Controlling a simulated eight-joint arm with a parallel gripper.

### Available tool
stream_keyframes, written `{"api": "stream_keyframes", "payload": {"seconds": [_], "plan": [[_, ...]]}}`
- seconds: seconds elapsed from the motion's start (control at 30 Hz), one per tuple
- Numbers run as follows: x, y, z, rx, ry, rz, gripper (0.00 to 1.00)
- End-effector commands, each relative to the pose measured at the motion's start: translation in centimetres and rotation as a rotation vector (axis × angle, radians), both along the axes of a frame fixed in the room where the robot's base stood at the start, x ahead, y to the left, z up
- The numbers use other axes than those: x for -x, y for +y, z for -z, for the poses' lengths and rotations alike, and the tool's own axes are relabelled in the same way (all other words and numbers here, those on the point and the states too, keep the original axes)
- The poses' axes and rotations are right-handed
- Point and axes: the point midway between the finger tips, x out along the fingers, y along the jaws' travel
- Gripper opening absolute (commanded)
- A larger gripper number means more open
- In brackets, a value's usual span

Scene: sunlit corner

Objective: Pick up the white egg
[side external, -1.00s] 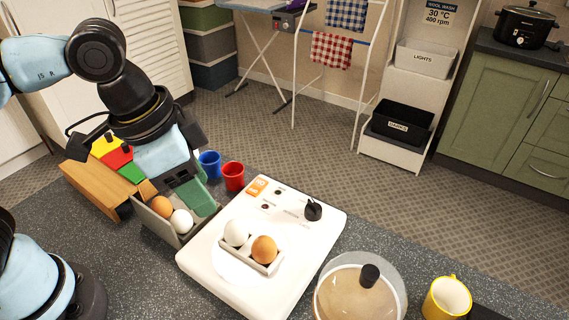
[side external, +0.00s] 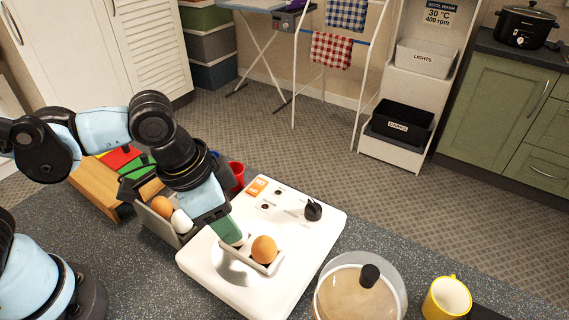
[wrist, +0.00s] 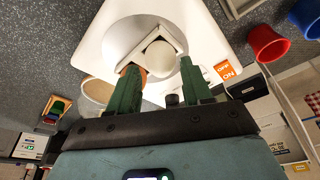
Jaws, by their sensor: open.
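My gripper (side external: 232,236) has green fingers and is over the small grey tray (side external: 272,268) on a white appliance. It is open, with its fingers apart in the wrist view (wrist: 159,66). A white egg (wrist: 160,57) shows there between and beyond the fingertips; I cannot tell if they touch it. In the side view my fingers hide that egg. A brown egg (side external: 264,250) sits beside it in the tray and is partly behind the left finger in the wrist view (wrist: 129,70). A second white egg (side external: 181,222) is in a grey box at the left.
The grey box (side external: 163,232) also holds a brown egg (side external: 151,188). The white appliance (side external: 300,246) has a black knob (side external: 313,210). A red cup (side external: 237,174) stands behind it. A glass-lidded pan (side external: 345,298) and a yellow mug (side external: 447,299) are at the front right.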

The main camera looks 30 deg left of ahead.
Motion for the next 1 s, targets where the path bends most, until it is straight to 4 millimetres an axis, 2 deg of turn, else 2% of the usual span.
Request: {"api": "stream_keyframes", "payload": {"seconds": [0.3, 0.63, 0.67, 0.77, 1.0], "plan": [[-0.8, -0.5, 2.6, 0.000, 0.000, 0.000, 0.49], [-0.8, -0.5, 2.9, 0.000, 0.000, 0.000, 0.49], [-0.8, -0.5, 2.9, 0.000, 0.000, 0.000, 0.48], [-0.8, -0.5, 2.9, 0.000, 0.000, 0.000, 0.32], [-0.8, -0.5, 2.9, 0.000, 0.000, 0.000, 0.31]]}}
